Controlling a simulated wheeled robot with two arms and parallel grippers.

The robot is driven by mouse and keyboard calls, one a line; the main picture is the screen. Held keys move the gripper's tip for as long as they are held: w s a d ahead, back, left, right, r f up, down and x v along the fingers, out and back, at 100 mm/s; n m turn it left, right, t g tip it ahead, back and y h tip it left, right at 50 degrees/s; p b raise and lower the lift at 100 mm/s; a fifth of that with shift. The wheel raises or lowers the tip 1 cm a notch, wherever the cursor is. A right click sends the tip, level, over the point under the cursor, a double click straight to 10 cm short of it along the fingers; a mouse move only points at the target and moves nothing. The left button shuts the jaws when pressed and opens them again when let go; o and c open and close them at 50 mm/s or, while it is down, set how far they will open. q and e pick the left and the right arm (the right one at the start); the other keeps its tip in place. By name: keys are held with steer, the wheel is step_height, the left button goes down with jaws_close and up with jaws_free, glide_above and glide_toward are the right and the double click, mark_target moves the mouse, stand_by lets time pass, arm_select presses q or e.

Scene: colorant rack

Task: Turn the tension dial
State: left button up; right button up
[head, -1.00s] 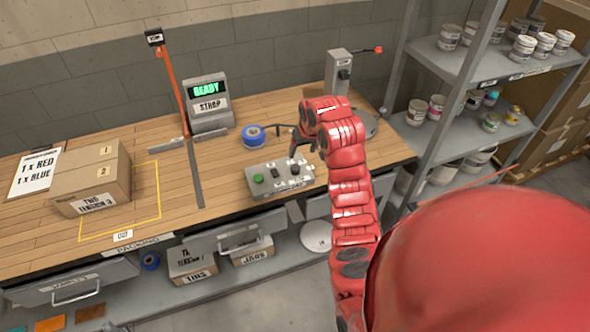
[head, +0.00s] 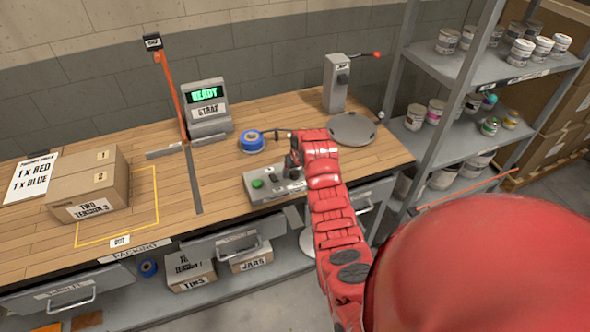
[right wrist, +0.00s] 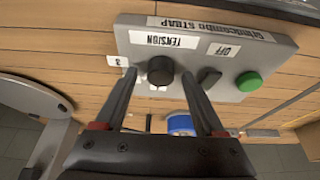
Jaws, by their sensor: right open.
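The grey control box (head: 260,195) sits on the wooden bench, with a green button (head: 257,183) at its left end. In the right wrist view the box shows upside down, with a "TENSION" label, an "OFF" label, a dark switch and the green button (right wrist: 249,82). The black tension dial (right wrist: 160,70) is a round knob beside a small label reading 3. My right gripper (right wrist: 158,82) is open, its two fingers on either side of the dial with gaps. In the head view my right gripper (head: 292,165) is over the box's right end and hides the dial. My left gripper is not in view.
A blue tape roll (head: 252,139) lies behind the box. A round grey plate (head: 352,129) and a grey post (head: 336,84) stand to the right. The "READY" display unit (head: 208,108) is behind, and a carton (head: 90,185) is at the left. Shelves (head: 465,60) flank the right.

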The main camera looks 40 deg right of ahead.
steer(key=shift+c, duration=0.3)
jaws_close()
steer(key=shift+a+f+m+h+b, duration=0.1)
steer(key=shift+f+m+h+b, duration=0.2)
steer(key=shift+m+b, duration=0.8)
steer(key=m+b, duration=0.2)
steer(key=b, duration=0.1)
steer(key=m+g+h+b, duration=0.1)
steer(key=m+b, duration=0.2)
steer(key=b, duration=0.1)
steer(key=shift+w+a+g+h, duration=0.1)
steer(key=shift+g+h, duration=0.2)
steer(key=shift+r+m+g+b, duration=0.15)
steer(key=shift+m+g+b, duration=0.15)
steer(key=shift+m+b, duration=0.8)
